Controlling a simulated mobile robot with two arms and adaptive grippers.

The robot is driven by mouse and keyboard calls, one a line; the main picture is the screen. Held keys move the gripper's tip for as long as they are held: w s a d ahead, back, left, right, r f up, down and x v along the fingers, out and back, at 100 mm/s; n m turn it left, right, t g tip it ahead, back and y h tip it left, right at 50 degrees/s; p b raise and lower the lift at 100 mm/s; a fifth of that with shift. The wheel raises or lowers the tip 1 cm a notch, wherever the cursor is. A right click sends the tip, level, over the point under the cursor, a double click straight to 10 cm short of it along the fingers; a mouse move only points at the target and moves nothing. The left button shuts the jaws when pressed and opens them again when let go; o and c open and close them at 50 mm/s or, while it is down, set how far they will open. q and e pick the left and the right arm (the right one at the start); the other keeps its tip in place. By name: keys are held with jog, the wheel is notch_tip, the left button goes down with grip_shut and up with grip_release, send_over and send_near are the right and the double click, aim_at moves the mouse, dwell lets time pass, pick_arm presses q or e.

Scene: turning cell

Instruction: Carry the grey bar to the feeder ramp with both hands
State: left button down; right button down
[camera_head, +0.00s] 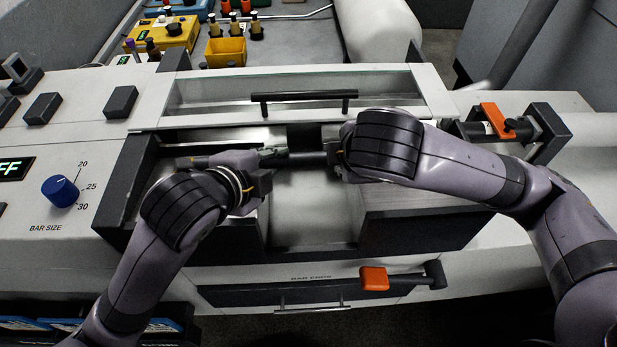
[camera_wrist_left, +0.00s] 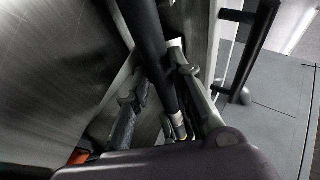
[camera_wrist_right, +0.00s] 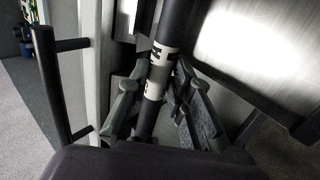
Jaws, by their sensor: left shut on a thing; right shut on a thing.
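The grey bar (camera_head: 306,159) lies level across the open bay of the machine, partly hidden by my arms. In the left wrist view the dark bar (camera_wrist_left: 150,40) runs between the fingers and has a yellow band. In the right wrist view the bar (camera_wrist_right: 174,25) carries a white label with dark lettering. My left gripper (camera_wrist_left: 163,92) is shut on the bar's left part. My right gripper (camera_wrist_right: 156,98) is shut on it farther right; the wrist hides its fingers in the head view. A pale metal surface (camera_head: 312,205) slopes below the bar; I cannot tell whether it is the feeder ramp.
A clear cover with a black handle (camera_head: 304,97) lies behind the bar. Dark side blocks (camera_head: 415,225) flank the bay. An orange-handled latch (camera_head: 495,118) stands at right, another orange handle (camera_head: 374,278) in front. A blue knob (camera_head: 60,191) is at left.

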pick_arm(q)
jog(key=shift+s+d+f+b, duration=0.1)
jog(key=shift+s+f+b, duration=0.2)
jog(key=shift+f+b, duration=0.35)
pick_arm(e)
jog(key=shift+s+f, duration=0.3)
jog(key=shift+f, duration=0.55)
pick_arm(q)
jog(key=c, duration=1.8)
grip_release()
jog(key=shift+s, duration=0.15)
pick_arm(e)
jog(key=c, duration=1.8)
grip_release()
jog(key=shift+s, duration=0.15)
pick_arm(q)
jog(key=shift+o, duration=1.3)
jog(key=shift+w+f, duration=0.2)
jog(key=shift+w, duration=0.15)
pick_arm(e)
jog(key=shift+o, duration=1.4)
jog(key=shift+w+f, duration=0.15)
jog(key=shift+w, duration=0.15)
pick_arm(q)
jog(key=shift+o, duration=0.6)
pick_arm(e)
jog(key=shift+o, duration=0.5)
pick_arm(q)
jog(key=shift+r, duration=0.1)
